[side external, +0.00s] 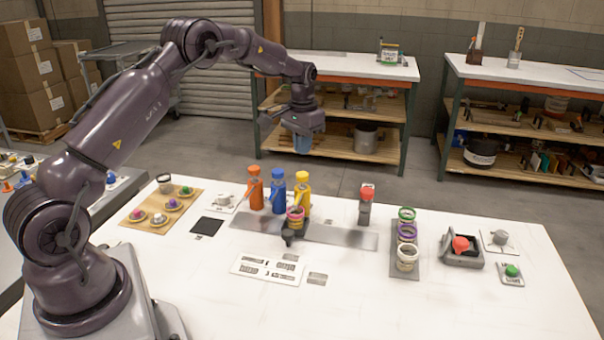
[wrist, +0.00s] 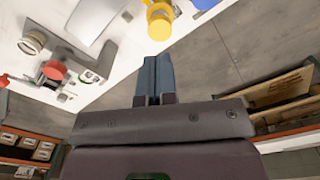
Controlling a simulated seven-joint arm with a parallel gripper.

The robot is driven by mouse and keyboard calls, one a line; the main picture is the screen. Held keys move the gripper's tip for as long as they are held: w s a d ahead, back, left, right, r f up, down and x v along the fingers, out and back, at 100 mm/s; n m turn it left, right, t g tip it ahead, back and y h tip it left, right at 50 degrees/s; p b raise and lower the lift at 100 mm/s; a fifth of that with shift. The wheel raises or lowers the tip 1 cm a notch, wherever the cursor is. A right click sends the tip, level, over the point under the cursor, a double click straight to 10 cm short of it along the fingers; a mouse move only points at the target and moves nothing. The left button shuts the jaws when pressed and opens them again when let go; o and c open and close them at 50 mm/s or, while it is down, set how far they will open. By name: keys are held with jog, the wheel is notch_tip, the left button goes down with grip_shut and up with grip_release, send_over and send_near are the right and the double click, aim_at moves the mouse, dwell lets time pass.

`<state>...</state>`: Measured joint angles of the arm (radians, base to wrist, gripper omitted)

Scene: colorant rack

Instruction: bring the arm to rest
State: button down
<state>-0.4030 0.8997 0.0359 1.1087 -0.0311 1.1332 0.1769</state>
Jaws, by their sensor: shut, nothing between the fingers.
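My gripper (side external: 303,143) hangs in the air past the far edge of the white table (side external: 360,290) in the side view, well above the floor. In the wrist view my gripper (wrist: 155,62) has its two blue-grey fingers pressed together, with nothing between them. It touches nothing. My arm reaches up from the table's left front and bends over towards the back.
Orange (side external: 255,188), blue (side external: 278,191) and yellow (side external: 302,194) bottles stand at the table's back, nearest my gripper. A red-topped device (side external: 366,205), a rack of ringed cups (side external: 407,258) and a red button (side external: 461,245) stand farther right. Workbenches (side external: 340,67) stand behind.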

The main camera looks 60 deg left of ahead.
jog(key=s+d+r+m+t, duration=0.1)
jog(key=s+d+r+t, duration=0.1)
jog(key=s+d+r, duration=0.3)
jog(key=s+d+r+m+t, duration=0.1)
jog(key=s+d+r, duration=0.5)
jog(key=s, duration=0.8)
jog(key=s+d+r+m+t, duration=0.1)
jog(key=s+d+r+t, duration=0.1)
jog(key=s+d+r, duration=0.4)
jog(key=s+d, duration=0.4)
jog(key=d, duration=0.1)
jog(key=shift+t, duration=0.3)
jog(key=shift+s, duration=0.1)
